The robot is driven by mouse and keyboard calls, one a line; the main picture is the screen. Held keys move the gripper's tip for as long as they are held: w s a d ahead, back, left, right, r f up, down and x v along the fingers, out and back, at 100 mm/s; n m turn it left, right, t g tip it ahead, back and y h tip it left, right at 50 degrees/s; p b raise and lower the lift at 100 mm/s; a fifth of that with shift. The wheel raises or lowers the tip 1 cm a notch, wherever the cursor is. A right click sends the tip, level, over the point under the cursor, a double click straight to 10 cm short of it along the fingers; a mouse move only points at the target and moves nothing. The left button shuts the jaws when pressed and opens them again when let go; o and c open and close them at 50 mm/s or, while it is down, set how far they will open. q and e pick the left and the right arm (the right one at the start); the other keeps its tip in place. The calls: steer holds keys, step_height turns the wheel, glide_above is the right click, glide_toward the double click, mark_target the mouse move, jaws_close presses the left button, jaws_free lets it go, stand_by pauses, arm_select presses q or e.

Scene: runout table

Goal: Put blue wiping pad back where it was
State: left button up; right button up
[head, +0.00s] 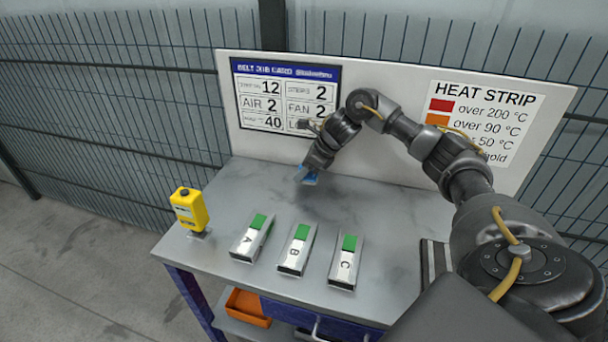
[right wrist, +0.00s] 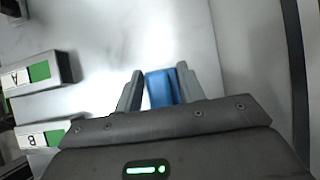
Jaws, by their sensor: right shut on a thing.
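The blue wiping pad (right wrist: 160,88) is between the two fingers of my right gripper (right wrist: 158,90) in the right wrist view. In the head view the pad (head: 311,180) shows as a small blue piece at the tip of my right gripper (head: 306,174), over the back middle of the grey table (head: 380,208). My right gripper is shut on it. I cannot tell whether the pad touches the table top. Part of the pad is hidden by the gripper. My left gripper is not in view.
Metal blocks A (head: 250,238), B (head: 297,250) and C (head: 345,262) with green ends stand along the front. A yellow device (head: 189,208) stands at the left corner. A white board (head: 390,100) closes the back. A striped patch (head: 433,262) lies at right. An orange bin (head: 247,308) is below.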

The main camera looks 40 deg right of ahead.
step_height(320, 180, down, 2)
steer(key=shift+d+f, duration=0.1)
steer(key=shift+f, duration=0.15)
steer(key=o, duration=0.9)
steer(key=shift+o, duration=0.2)
steer(key=shift+r, duration=0.4)
arm_select(q)
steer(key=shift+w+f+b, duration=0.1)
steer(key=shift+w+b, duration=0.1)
steer(key=shift+b, duration=0.1)
arm_select(e)
steer(key=v, duration=1.1)
steer(key=shift+s+d+r, duration=0.2)
steer(key=shift+s+r, duration=0.05)
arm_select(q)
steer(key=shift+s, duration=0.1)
